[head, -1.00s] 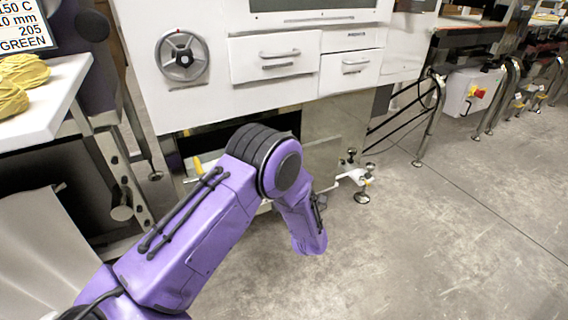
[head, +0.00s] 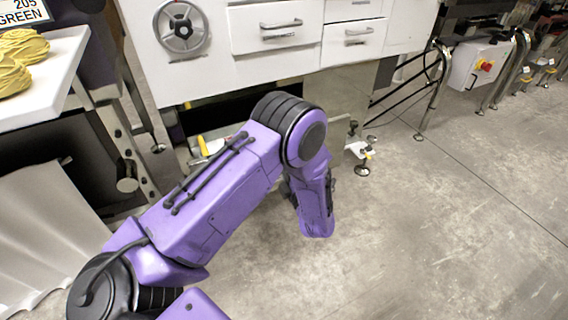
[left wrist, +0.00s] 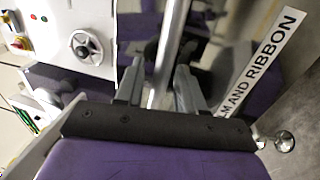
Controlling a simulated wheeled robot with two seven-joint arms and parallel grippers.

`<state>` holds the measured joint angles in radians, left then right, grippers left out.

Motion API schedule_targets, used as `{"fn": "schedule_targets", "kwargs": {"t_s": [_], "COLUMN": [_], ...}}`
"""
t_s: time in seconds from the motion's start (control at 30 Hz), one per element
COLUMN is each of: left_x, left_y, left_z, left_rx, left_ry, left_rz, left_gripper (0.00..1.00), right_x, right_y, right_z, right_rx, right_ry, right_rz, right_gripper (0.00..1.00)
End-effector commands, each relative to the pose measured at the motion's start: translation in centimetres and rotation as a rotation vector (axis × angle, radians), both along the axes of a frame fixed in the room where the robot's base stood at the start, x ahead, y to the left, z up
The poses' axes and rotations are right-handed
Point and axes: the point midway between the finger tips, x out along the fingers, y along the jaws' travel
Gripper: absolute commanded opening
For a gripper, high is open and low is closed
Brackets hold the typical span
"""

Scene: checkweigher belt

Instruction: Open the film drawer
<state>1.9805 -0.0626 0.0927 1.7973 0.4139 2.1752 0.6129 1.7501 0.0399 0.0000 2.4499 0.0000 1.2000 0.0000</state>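In the left wrist view a long steel bar handle (left wrist: 171,40) crosses in front of a dark, shiny front. A white label (left wrist: 262,60) beside it ends in "M AND RIBBON". My left gripper (left wrist: 159,68) is open, with one finger on each side of the bar. A gap seems to show beside the bar; I cannot tell whether either finger touches it. In the head view my purple left arm bends down in front of the white machine (head: 200,75), and its gripper is hidden. My right gripper is in neither view.
Two white drawers with handles, a wide one (head: 254,18) and a smaller one (head: 370,30), are shut above the arm. A handwheel (head: 181,28) is left of them. A white table (head: 60,70) with yellow bundles stands left. The floor (head: 450,210) at right is clear.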

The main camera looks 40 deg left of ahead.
Motion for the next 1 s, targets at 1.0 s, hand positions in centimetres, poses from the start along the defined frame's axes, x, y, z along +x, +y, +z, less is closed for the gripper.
{"fn": "schedule_targets", "kwargs": {"t_s": [1.0], "left_x": [-4.5], "left_y": [-9.3], "left_z": [-2.0], "left_rx": [0.0], "left_ry": [0.001], "left_rz": [0.0], "left_gripper": [0.38], "right_x": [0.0], "right_y": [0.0], "right_z": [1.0], "right_rx": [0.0], "right_ry": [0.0], "right_rz": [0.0], "right_gripper": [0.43]}}
